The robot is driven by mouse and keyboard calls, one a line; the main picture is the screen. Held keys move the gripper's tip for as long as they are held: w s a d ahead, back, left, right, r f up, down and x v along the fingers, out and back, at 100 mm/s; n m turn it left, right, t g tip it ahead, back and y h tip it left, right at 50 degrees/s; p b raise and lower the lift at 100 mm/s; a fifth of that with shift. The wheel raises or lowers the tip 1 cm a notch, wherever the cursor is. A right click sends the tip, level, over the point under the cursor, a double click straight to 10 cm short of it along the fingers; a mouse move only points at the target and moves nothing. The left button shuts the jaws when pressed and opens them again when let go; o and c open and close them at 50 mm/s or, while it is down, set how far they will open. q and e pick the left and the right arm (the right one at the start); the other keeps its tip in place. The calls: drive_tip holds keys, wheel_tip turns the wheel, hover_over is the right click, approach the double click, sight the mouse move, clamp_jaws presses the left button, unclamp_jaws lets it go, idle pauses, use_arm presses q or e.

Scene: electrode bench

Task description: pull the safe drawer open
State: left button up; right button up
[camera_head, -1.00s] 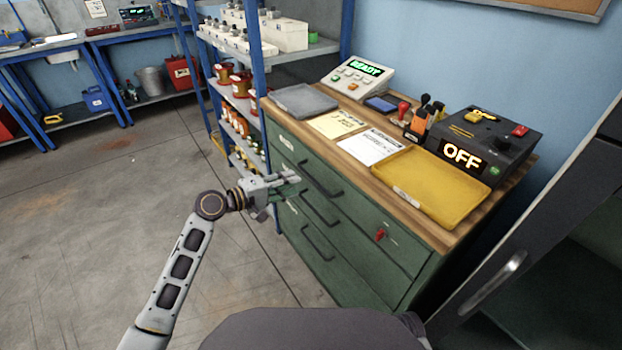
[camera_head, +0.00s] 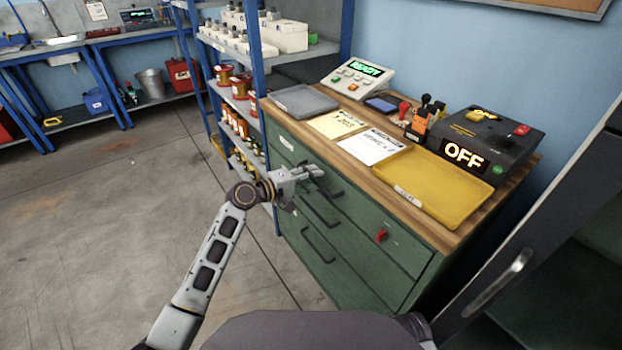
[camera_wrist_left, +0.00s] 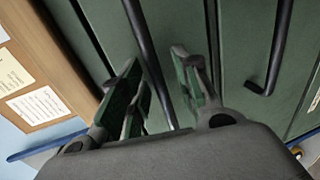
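The green drawer cabinet (camera_head: 350,262) stands under the wooden worktop, its drawers shut. Dark bar handles show on its front, including a lower one (camera_head: 318,248). No drawer is clearly marked as the safe drawer. A red key-like knob (camera_head: 381,236) sits on the front at the right. My left gripper (camera_head: 312,172) is at the upper handle and partly hides it. In the left wrist view its fingers (camera_wrist_left: 156,72) are open, with a dark handle bar (camera_wrist_left: 147,42) running between them. Contact cannot be told. My right gripper is out of view.
The worktop holds a yellow tray (camera_head: 440,190), papers, a grey pad (camera_head: 300,101) and a black box (camera_head: 487,140) reading OFF. A blue shelf rack (camera_head: 260,60) stands close behind left. A dark door (camera_head: 530,240) stands at right. The floor at left is clear.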

use_arm(q)
drive_tip(key=shift+c, duration=0.5)
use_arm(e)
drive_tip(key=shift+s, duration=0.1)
use_arm(q)
clamp_jaws()
drive_tip(key=f+p+v, duration=0.3)
drive_tip(key=f+v, duration=0.1)
drive_tip(key=v, duration=1.5)
drive_tip(key=shift+v, duration=0.8)
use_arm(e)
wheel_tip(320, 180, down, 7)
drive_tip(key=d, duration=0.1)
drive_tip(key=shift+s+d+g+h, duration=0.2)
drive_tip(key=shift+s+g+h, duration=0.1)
use_arm(q)
drive_tip(key=shift+f, duration=0.2)
